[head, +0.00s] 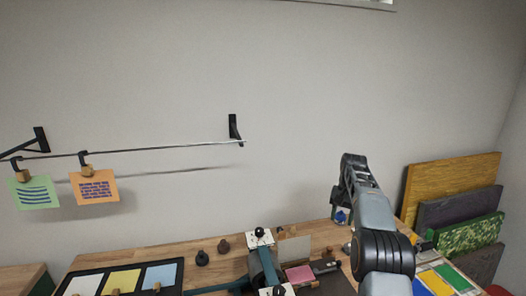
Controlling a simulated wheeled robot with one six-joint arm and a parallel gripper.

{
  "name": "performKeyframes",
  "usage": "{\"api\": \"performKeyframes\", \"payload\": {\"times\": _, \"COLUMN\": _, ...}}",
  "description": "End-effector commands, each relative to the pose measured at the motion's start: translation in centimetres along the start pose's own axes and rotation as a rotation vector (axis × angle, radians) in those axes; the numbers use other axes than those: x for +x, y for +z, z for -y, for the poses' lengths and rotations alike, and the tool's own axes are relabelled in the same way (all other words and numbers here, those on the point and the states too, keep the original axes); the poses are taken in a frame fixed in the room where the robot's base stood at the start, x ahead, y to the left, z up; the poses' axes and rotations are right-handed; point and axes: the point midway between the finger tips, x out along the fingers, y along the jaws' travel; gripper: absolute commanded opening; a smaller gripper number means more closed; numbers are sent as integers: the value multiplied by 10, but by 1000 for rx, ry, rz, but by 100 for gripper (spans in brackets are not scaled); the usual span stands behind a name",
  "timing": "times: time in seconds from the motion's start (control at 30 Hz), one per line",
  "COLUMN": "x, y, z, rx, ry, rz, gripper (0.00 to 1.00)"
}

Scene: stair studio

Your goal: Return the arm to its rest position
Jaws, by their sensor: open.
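My arm rises from the lower right of the head view and folds over at its top. My gripper (342,217) hangs below that fold, pointing down over the back of the wooden worktop (216,264). It is small and partly hidden by my own arm links. Its jaws are open, and I see nothing held in them.
A wall rail holds a green card (37,193) and an orange card (97,188). A dark tray (103,272) with coloured sheets, a roller press (262,262) and a pink pad (300,274) occupy the worktop. Coloured panels (452,182) lean at right. The wall area above is clear.

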Motion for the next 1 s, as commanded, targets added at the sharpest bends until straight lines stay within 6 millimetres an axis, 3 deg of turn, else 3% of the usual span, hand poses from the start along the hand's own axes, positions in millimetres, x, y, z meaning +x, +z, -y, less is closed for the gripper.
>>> {"api": "performKeyframes", "payload": {"times": 0.03, "x": -16, "y": 19, "z": 5, "rx": -27, "ry": -2, "rz": -41, "gripper": 46}}
{"api": "performKeyframes", "payload": {"times": 0.17, "x": -40, "y": 64, "z": 12, "rx": -94, "ry": -6, "rz": -141, "gripper": 46}}
{"api": "performKeyframes", "payload": {"times": 0.37, "x": -48, "y": 146, "z": 10, "rx": -202, "ry": -8, "rz": -292, "gripper": 46}}
{"api": "performKeyframes", "payload": {"times": 0.5, "x": -33, "y": 203, "z": 1, "rx": -278, "ry": -10, "rz": -396, "gripper": 46}}
{"api": "performKeyframes", "payload": {"times": 0.7, "x": 8, "y": 267, "z": -18, "rx": -378, "ry": -12, "rz": -526, "gripper": 46}}
{"api": "performKeyframes", "payload": {"times": 0.83, "x": 35, "y": 293, "z": -28, "rx": -424, "ry": -13, "rz": -586, "gripper": 46}}
{"api": "performKeyframes", "payload": {"times": 1.0, "x": 60, "y": 311, "z": -37, "rx": -461, "ry": -14, "rz": -633, "gripper": 46}}
